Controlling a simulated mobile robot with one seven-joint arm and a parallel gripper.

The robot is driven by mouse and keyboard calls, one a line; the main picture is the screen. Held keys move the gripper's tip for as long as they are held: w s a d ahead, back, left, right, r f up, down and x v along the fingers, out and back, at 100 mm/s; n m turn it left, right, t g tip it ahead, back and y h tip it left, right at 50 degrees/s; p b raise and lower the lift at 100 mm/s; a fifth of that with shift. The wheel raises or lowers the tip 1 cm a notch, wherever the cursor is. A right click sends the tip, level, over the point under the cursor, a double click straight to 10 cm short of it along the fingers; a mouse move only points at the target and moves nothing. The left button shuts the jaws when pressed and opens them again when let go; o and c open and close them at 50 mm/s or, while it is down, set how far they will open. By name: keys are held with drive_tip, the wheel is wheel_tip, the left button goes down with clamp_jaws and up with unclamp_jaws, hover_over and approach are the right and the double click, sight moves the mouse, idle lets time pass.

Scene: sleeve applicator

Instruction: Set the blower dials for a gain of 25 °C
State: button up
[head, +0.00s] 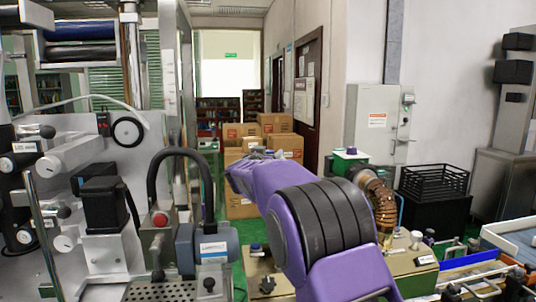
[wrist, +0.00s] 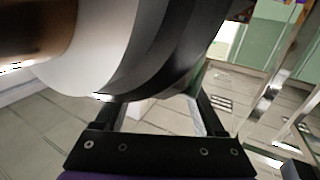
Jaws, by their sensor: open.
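My gripper (wrist: 155,106) is open in the wrist view, with its black fingers spread. A large rounded body (wrist: 130,45), pale grey with dark bands, fills the space just beyond it. I cannot tell what this body is, or whether the fingers touch it. In the head view my purple arm hides part of the olive-topped bench (head: 365,270). I cannot tell which are blower dials; no scale or setting is readable.
The applicator machine (head: 85,160) with rollers fills the left. A ribbed copper hose (head: 378,205) rises behind the arm, near a green-topped unit (head: 350,156). Cardboard boxes (head: 275,140) stand behind. A black crate (head: 434,180) is at the right. Tiled floor (wrist: 55,130) shows below the gripper.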

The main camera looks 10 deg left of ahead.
clamp_jaws()
drive_tip(key=shift+w+a+r+m+g+h, duration=0.15)
drive_tip(key=shift+m+g+h, duration=0.15)
drive_tip(key=shift+m+h, duration=0.5)
drive_tip(key=shift+s+a+r+m+g+h, duration=0.15)
drive_tip(key=shift+m+g+h, duration=0.3)
drive_tip(key=shift+h, duration=0.7)
drive_tip(key=shift+w+a+m+g+h, duration=0.1)
drive_tip(key=shift+a+m+g+h, duration=0.05)
drive_tip(key=shift+m+h, duration=0.7)
drive_tip(key=shift+h, duration=0.3)
drive_tip(key=shift+d+g+h, duration=0.1)
drive_tip(key=shift+g+h, duration=0.2)
drive_tip(key=shift+g, duration=0.1)
drive_tip(key=shift+f, duration=0.1)
drive_tip(key=shift+c, duration=0.8)
unclamp_jaws()
drive_tip(key=shift+o, duration=0.8)
drive_tip(key=shift+f, duration=0.15)
drive_tip(key=b+v, duration=0.1)
drive_tip(key=v, duration=0.6)
drive_tip(key=shift+s+m, duration=0.25)
drive_tip(key=shift+m, duration=0.05)
